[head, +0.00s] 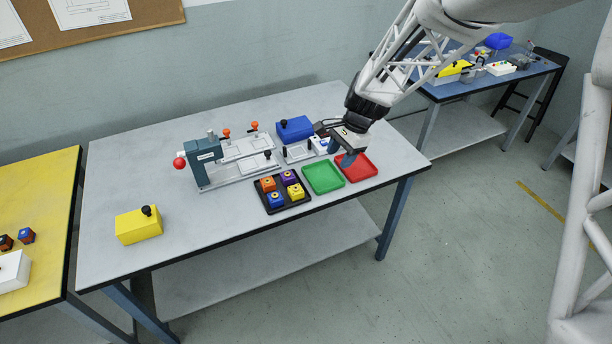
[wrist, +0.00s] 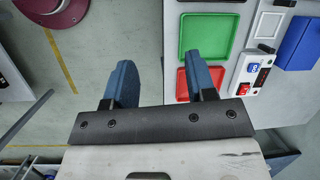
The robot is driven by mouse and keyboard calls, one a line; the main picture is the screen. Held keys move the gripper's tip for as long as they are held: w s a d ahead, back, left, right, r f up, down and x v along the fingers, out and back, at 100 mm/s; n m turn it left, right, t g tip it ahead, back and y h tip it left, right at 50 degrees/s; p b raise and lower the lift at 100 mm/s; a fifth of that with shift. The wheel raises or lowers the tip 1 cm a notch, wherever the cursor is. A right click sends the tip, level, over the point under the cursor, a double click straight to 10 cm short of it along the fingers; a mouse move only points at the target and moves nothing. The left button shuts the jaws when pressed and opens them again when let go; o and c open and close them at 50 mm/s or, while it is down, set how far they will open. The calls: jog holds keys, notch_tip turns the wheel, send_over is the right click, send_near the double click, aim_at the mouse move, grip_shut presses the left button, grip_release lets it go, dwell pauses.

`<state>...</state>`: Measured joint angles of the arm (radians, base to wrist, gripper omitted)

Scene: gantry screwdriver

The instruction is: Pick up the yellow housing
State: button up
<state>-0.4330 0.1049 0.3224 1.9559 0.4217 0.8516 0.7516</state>
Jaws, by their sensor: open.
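A small yellow housing (head: 295,191) sits in the front right place of a black tray (head: 300,207). Orange (head: 268,184), purple (head: 288,176) and blue (head: 275,199) housings share that tray. My gripper (head: 347,158) is over the red tray (head: 358,168), to the right of the black tray and apart from the yellow housing. In the wrist view its two blue fingers (wrist: 160,75) stand wide apart with nothing between them. The yellow housing is not visible in the wrist view.
A green tray (head: 323,178) lies between the black and red trays. A grey fixture with a red knob (head: 206,162) and a blue box (head: 294,129) stand behind. A larger yellow box with a black knob (head: 139,226) is at the front left.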

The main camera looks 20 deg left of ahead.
jog(key=m+g, duration=0.1)
jog(key=m, duration=0.1)
send_over(297, 188)
jog(key=w+d, duration=0.2)
notch_tip(297, 188, down, 10)
jog(key=f, duration=0.1)
jog(key=shift+a+r, duration=0.15)
jog(key=shift+r, duration=0.1)
jog(key=shift+x, duration=1.25)
jog(key=shift+f, duration=0.1)
jog(key=shift+x, duration=2.55)
jog(key=c, duration=0.6)
